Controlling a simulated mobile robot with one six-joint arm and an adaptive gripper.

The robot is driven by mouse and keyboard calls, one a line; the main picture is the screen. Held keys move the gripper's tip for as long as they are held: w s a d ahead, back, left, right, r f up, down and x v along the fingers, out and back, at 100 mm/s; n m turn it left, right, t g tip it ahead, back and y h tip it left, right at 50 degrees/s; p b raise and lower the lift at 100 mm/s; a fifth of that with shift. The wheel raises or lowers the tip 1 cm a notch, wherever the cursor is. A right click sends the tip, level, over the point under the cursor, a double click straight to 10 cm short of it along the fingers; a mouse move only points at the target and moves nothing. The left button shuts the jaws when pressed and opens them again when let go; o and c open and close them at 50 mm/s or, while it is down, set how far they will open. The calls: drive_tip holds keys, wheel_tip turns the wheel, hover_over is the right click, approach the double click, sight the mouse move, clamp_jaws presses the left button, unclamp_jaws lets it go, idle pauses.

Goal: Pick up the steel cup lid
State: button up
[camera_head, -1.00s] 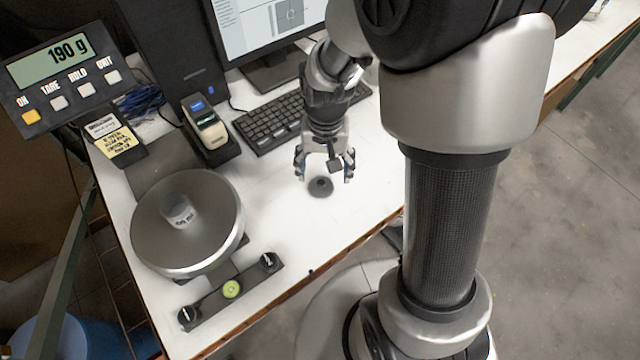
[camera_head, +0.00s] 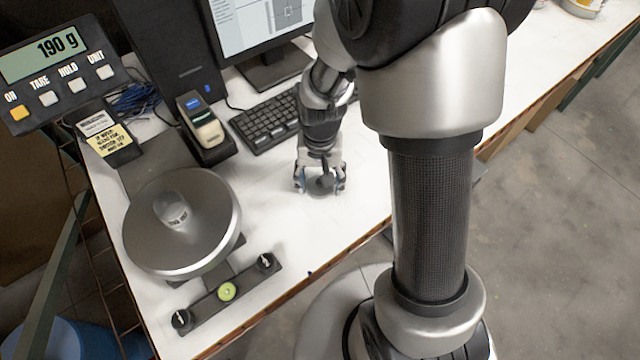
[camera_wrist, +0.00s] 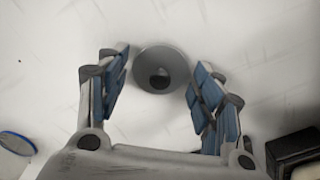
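The steel cup lid (camera_wrist: 147,62) is a small round grey disc with a dark knob at its middle. It lies on the white table. In the wrist view it sits between and slightly beyond the fingertips of my gripper (camera_wrist: 160,80), with a gap on each side. My gripper is open, its blue-padded fingers spread around the lid. In the head view my gripper (camera_head: 320,188) is low at the table, and the lid (camera_head: 322,184) is partly hidden between the fingers. A small steel cup (camera_head: 172,212) stands on the scale's round pan.
The scale pan (camera_head: 205,250) stands left of my gripper, with its level bar (camera_head: 205,303) in front. The scale display (camera_head: 55,70) reads 190 g. The table's front edge is near.

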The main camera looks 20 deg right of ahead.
drive_tip(key=c, duration=0.7)
drive_tip(key=shift+r, duration=0.1)
